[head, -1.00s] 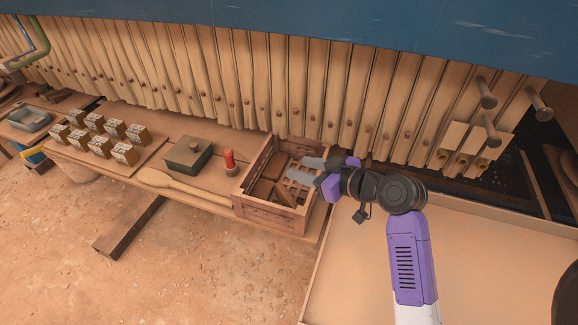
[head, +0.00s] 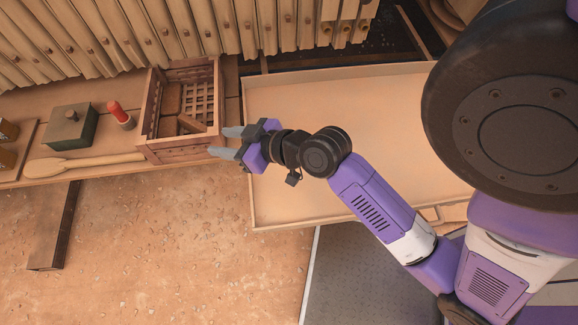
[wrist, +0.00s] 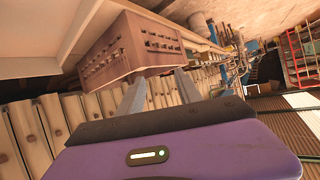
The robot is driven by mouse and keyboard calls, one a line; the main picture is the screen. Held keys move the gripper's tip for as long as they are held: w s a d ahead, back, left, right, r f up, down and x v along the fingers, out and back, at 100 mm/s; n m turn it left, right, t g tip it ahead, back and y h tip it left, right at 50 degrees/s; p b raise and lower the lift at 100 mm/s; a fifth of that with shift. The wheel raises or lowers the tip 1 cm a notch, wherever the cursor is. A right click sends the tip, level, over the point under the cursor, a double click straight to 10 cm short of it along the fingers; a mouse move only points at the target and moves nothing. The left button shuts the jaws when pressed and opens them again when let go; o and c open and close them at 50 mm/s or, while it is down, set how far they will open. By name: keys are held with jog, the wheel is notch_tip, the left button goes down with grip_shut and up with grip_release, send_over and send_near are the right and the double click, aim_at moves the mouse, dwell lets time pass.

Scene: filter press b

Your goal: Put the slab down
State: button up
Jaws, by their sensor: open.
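My gripper (head: 218,142) is open, with its two grey fingers apart and nothing between them. It is just right of the front right corner of a slatted wooden crate (head: 180,148), outside it. Brown slab-like pieces lie in the crate: one lies toward the back left (head: 170,98) and another leans or lies near the front right (head: 190,123). I cannot tell which is the task's slab. In the wrist view the crate (wrist: 128,48) is beyond the open fingers (wrist: 160,76); its inside is hidden there.
A shallow pale tray (head: 330,105) is right of the crate, under my arm. Left on the bench are a wooden paddle (head: 80,165), a green lidded box (head: 72,127) and a red-topped item (head: 119,114).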

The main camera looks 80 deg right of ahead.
jog(key=s+a+r+n+t+y, duration=0.1)
jog(key=s+a+r, duration=0.1)
jog(key=s+a, duration=0.4)
jog(key=s+a+r+n+t+y, duration=0.1)
jog(key=s+a+r+n, duration=0.1)
jog(key=s+a, duration=0.5)
jog(key=v, duration=0.4)
jog(key=shift+s+r, duration=0.2)
jog(key=shift+s, duration=0.05)
jog(key=shift+a, duration=0.15)
